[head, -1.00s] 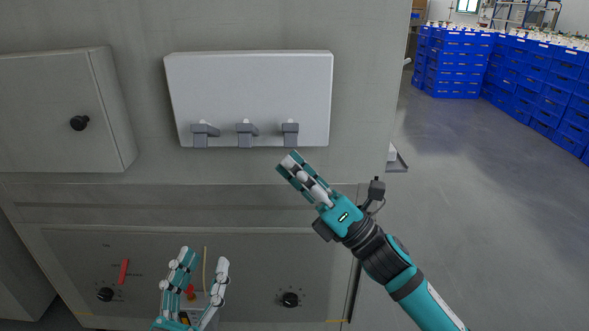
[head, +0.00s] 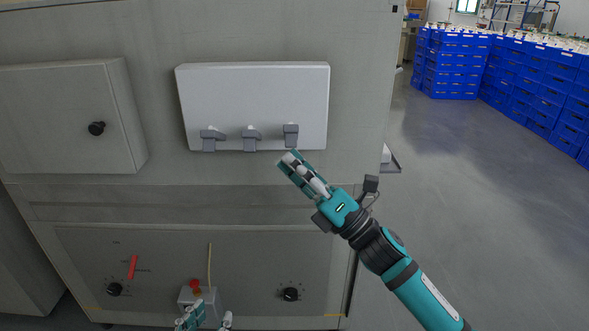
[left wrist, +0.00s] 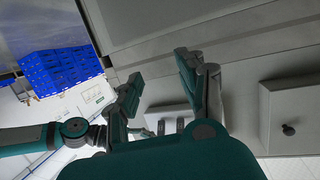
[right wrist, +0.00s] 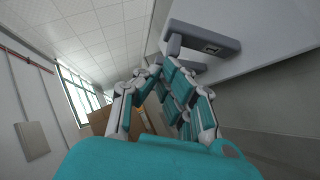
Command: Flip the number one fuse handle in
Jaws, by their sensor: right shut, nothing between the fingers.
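The white fuse panel (head: 254,92) on the grey cabinet carries three grey handles along its lower edge: left (head: 209,140), middle (head: 251,139) and right (head: 291,135). No numbers are legible on them. The right handle looks narrower from here than the other two. My right gripper (head: 288,157) is shut and empty, its tips just below the right handle; I cannot tell whether they touch. In the right wrist view a large grey handle (right wrist: 212,38) stands above and right of the closed fingers (right wrist: 160,70). My left gripper (head: 207,318) is low, its fingers (left wrist: 157,82) apart and empty.
A cabinet door with a black knob (head: 97,128) is left of the panel. Below are a red switch (head: 132,267), two black dials and a small grey box with a red button (head: 196,287). Blue crates (head: 455,62) stand far right. Open floor lies right of the cabinet.

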